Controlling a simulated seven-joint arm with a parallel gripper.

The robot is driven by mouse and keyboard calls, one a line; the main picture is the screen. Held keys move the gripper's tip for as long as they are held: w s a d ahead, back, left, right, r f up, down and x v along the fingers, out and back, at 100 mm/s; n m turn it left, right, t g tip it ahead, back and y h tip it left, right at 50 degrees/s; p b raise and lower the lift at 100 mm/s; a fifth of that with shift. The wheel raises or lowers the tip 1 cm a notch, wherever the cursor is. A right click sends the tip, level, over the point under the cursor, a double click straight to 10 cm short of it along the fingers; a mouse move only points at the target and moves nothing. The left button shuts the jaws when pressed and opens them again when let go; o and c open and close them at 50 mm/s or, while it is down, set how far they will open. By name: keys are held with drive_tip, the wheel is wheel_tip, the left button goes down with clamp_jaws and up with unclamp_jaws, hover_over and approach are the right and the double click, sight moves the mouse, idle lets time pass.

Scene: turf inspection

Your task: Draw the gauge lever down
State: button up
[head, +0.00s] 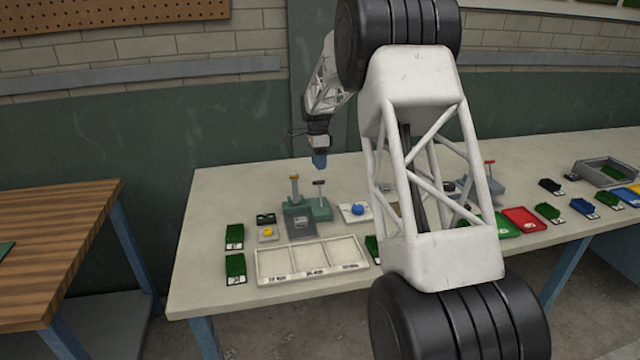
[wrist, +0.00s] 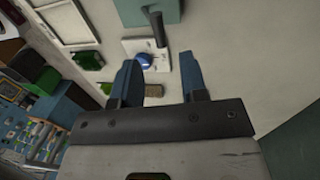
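A green gauge stand (head: 319,210) sits near the back of the pale table, left of my arm in the head view. A dark-topped lever (head: 319,184) and a tan post (head: 295,187) stand upright on it. In the wrist view, part of the green stand (wrist: 166,12) shows at the top, with a dark bar (wrist: 156,27), seemingly the lever, in front of it. My gripper (head: 319,161) hangs above the stand, apart from the lever. In the wrist view its blue fingers (wrist: 160,75) are spread, with nothing held between them.
A white plate with a blue knob (head: 357,209) is right of the stand. A white three-part tray (head: 312,272) lies in front; green turf samples (head: 235,237) flank it. A red-topped device (head: 490,165) stands farther right, partly behind my arm. The space around my gripper is clear.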

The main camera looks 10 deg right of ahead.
sight(320, 182)
drive_tip(key=shift+s+f, duration=0.25)
drive_tip(key=shift+f, duration=1)
drive_tip(key=shift+s+f, duration=0.25)
drive_tip(key=shift+f, duration=1)
drive_tip(key=shift+s+f, duration=0.25)
drive_tip(key=shift+f, duration=1)
drive_tip(key=shift+c, duration=0.2)
clamp_jaws()
